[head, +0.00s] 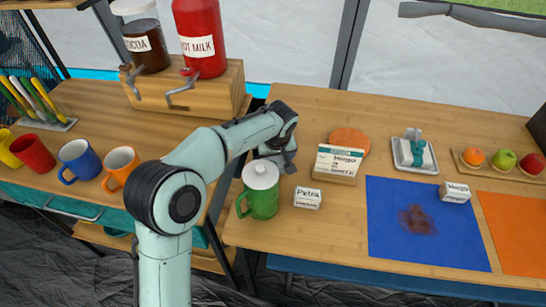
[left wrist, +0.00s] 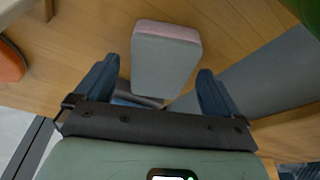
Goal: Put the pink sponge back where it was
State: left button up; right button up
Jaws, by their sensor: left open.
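The pink sponge (left wrist: 166,62) shows in the left wrist view as a block with a grey face and a pink strip along its far edge. It rests on the wooden surface, just ahead of and between the fingers of my left gripper (left wrist: 156,88). In the head view my left gripper (head: 283,158) is low over the wooden counter, behind the green mug; the sponge cannot be made out clearly there. My right gripper is not in view.
A green lidded mug (head: 262,190) stands close in front of the gripper, with a Petra card (head: 307,198) beside it. A wooden dispenser stand (head: 190,90) is behind left.

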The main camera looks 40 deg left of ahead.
pick_arm(q)
jog(key=p+v, duration=0.2)
jog(key=v, duration=0.9)
jog(key=shift+p, duration=0.3)
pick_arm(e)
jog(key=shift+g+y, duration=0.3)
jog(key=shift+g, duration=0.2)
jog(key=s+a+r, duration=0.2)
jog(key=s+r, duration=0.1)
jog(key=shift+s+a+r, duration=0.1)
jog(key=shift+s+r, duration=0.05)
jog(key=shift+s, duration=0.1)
pick_arm(q)
jog(key=shift+f, duration=0.15)
